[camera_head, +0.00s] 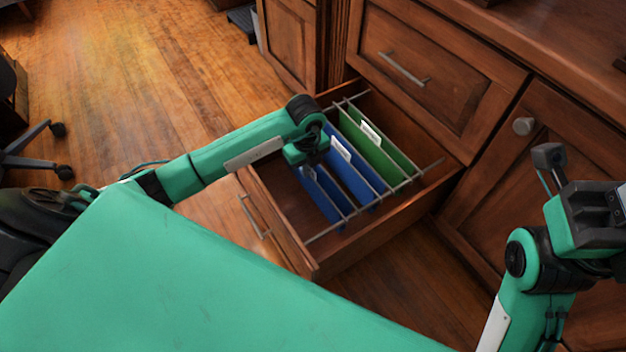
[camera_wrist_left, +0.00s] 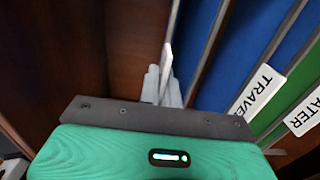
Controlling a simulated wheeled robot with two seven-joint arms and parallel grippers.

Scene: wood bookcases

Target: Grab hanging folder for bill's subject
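Three hanging folders sit on rails in the open drawer: a front blue folder (camera_head: 325,197), a middle blue folder (camera_head: 357,176) and a green folder (camera_head: 388,158). In the left wrist view the middle blue folder (camera_wrist_left: 222,85) has a tab reading TRAVEL; the green one (camera_wrist_left: 268,122) has a tab ending in ATER. My left gripper (camera_wrist_left: 164,85) points down at the front blue folder, its pale fingers close together around that folder's white tab, seen edge-on. That tab's text cannot be read.
The wooden drawer (camera_head: 350,258) stands pulled out, with metal rails across it and empty space left of the folders. A closed drawer (camera_head: 430,75) and a cabinet door (camera_head: 545,165) are at the right. Open wood floor lies at the upper left, with a chair base (camera_head: 35,140).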

